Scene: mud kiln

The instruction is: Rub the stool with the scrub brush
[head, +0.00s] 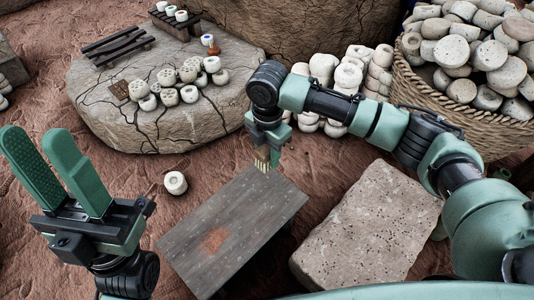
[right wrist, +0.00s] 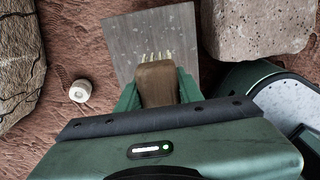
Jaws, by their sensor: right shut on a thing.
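The stool (head: 255,215) is a low grey wooden plank top with a reddish-brown stain (head: 214,240) near its front left. It also shows in the right wrist view (right wrist: 125,45). My right gripper (head: 265,150) is shut on the scrub brush, at the stool's far end. The brush shows pale bristles (head: 262,164) pointing down in the head view and a brown wooden body (right wrist: 158,83) in the right wrist view. I cannot tell whether the bristles touch the stool. My left gripper (head: 68,175) is open and empty, left of the stool, fingers pointing up.
A pitted stone block (head: 370,230) lies right of the stool. A cracked stone slab (head: 110,110) with several small pots stands at the back left. A small pale pot (head: 175,183) sits on the ground left of the stool. A wicker basket (head: 480,125) of stones is at the right.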

